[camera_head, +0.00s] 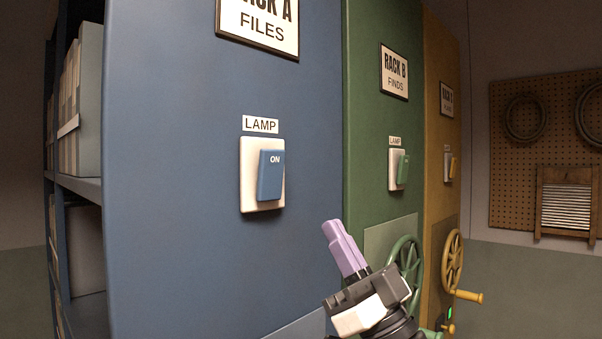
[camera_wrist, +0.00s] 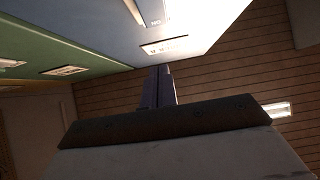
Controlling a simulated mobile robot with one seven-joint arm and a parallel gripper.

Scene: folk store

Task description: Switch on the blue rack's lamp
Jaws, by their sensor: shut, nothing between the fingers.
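The blue rack (camera_head: 165,210) stands at the left with a "RACK A FILES" plate. Its lamp switch has a white plate (camera_head: 247,160) and a blue rocker (camera_head: 270,178) marked "ON" near its top. A "LAMP" label (camera_head: 261,125) sits above it. My gripper (camera_head: 331,228) is shut and empty, with pale purple fingers, to the lower right of the switch and apart from it. In the wrist view, part of the switch (camera_wrist: 152,12) shows at the top edge and the fingers (camera_wrist: 158,72) point up towards the label (camera_wrist: 164,46).
A green rack (camera_head: 370,200) and a yellow rack (camera_head: 440,190) stand to the right with similar switches. Green (camera_head: 407,245) and yellow (camera_head: 453,262) handwheels stick out near my gripper. A pegboard (camera_head: 550,100) hangs on the far-right wall.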

